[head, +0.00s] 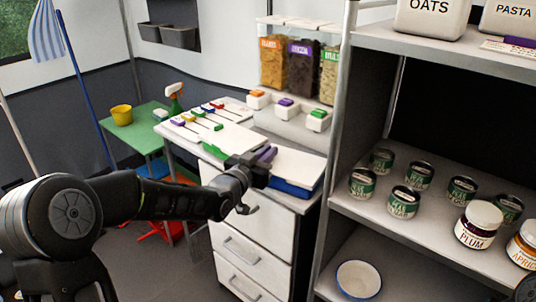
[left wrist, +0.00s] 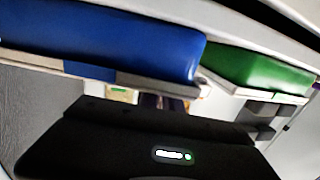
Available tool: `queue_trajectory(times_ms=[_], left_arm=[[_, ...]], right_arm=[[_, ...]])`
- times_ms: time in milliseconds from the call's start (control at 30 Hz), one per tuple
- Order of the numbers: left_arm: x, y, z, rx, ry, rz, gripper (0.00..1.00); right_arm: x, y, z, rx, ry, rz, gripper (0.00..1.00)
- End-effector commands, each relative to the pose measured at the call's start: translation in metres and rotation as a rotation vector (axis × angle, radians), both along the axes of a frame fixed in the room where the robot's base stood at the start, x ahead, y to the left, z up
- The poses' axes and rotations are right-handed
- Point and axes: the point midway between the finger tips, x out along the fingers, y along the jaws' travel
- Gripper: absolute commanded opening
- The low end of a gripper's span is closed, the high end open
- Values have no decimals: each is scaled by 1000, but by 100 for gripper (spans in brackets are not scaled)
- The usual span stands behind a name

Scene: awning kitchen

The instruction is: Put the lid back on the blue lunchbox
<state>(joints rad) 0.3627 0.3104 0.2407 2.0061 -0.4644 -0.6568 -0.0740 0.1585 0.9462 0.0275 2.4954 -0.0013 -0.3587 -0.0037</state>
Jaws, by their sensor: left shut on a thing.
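The blue lunchbox (head: 293,188) stands at the right end of the white drawer unit's top. A white lid (head: 300,165) with a purple handle (head: 267,153) lies over it, roughly lined up. I cannot tell whether it is fully seated. My left gripper (head: 256,171) reaches in from the left and is shut on the lid, at or near its handle. Its jaws hide part of the lid's left side. In the left wrist view, the lunchbox's blue side (left wrist: 110,45) is close to the black gripper body. My right gripper is not in view.
A green lunchbox (head: 210,155) with a white lid stands left of the blue one. Colour-tabbed white items (head: 200,115) lie behind it. Food dispensers (head: 300,65) stand at the back. A shelf of cans (head: 403,202) rises close on the right.

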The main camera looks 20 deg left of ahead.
Motion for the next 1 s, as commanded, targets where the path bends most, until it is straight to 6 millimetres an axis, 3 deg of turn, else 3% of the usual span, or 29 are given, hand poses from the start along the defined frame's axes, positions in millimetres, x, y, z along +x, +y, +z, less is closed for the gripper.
queue_trajectory(times_ms=[433, 467, 733, 933, 1000], left_arm=[[0, 0, 0, 0, 0, 0, 0], [0, 0, 0, 0, 0, 0, 10], [0, 0, 0, 0, 0, 0, 32], [0, 0, 0, 0, 0, 0, 34], [0, 0, 0, 0, 0, 0, 40]], right_arm=[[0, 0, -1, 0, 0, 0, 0], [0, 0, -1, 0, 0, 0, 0], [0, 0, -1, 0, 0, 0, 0], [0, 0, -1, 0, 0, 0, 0], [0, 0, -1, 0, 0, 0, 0]])
